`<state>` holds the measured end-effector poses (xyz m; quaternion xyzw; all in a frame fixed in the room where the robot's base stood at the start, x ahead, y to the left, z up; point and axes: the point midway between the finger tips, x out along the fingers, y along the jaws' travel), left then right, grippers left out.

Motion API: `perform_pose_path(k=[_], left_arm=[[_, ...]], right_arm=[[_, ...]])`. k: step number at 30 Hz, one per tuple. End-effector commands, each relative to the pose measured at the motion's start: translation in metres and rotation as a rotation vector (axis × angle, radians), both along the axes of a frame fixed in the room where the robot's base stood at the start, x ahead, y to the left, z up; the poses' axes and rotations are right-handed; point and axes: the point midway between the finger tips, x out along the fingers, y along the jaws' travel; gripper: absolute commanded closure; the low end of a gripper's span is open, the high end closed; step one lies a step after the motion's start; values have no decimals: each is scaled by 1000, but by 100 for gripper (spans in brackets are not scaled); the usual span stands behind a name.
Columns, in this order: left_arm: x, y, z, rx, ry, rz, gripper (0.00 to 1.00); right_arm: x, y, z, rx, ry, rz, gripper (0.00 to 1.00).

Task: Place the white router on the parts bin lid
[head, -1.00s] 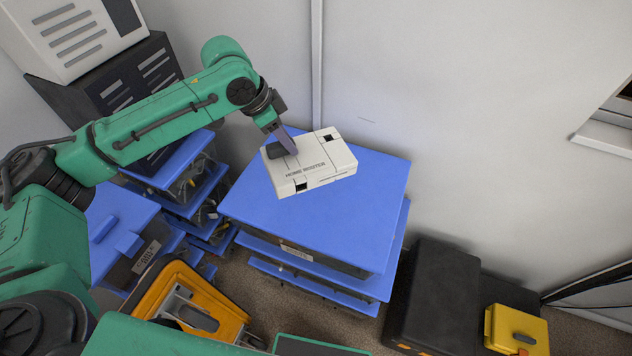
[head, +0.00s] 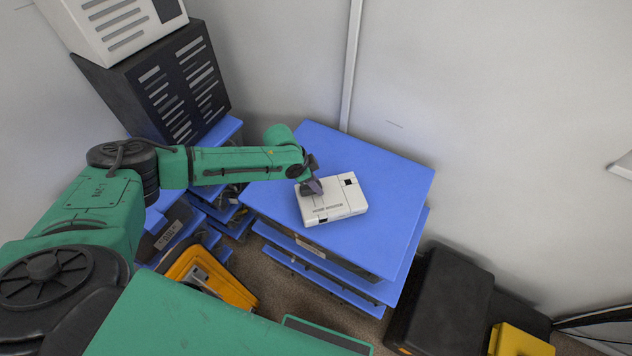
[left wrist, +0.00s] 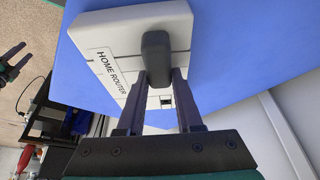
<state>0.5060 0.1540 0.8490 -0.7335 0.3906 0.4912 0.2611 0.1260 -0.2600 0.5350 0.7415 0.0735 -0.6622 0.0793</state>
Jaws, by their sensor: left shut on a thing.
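The white router (head: 332,205), labelled HOME ROUTER, lies flat over the middle of the blue parts bin lid (head: 390,185); whether it touches the lid is hard to tell. My left gripper (head: 311,188) is above the router's left part. In the left wrist view its two fingers (left wrist: 162,92) are shut on the dark raised grip on top of the router (left wrist: 125,70). Blue lid (left wrist: 235,50) shows around the router there.
A black vented case (head: 165,90) with a white unit (head: 110,25) on top stands at the back left. An orange case (head: 212,275) is at front left. A black case (head: 440,300) and a yellow box (head: 518,340) are at right. The wall is close behind the lid.

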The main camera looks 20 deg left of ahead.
Motion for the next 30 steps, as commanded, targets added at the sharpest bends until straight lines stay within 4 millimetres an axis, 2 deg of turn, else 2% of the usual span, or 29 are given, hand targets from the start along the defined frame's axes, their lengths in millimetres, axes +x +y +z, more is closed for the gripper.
perform_pose_path(k=[5, 6, 7, 8, 20, 26, 30], left_arm=[[1, 0, 1, -1, -4, 0, 100], [1, 0, 0, 0, -1, 0, 54], [1, 0, 0, 0, -1, 0, 43], [1, 0, 0, 0, -1, 0, 36], [0, 2, 6, -1, -2, 1, 36], [-8, 15, 39, -1, -4, 2, 36], [-17, 27, 75, 0, -5, 2, 36]], right_arm=[[-13, -1, -1, -1, 20, -1, 44], [-15, -1, -1, -2, 23, -1, 44], [-15, -1, -2, -1, 24, -1, 44], [-15, -1, -2, -2, 24, -1, 44], [-14, 0, -3, -1, 23, -2, 44], [-13, 1, -9, 1, 21, -2, 44], [-12, 1, -15, 1, 20, -2, 44]])
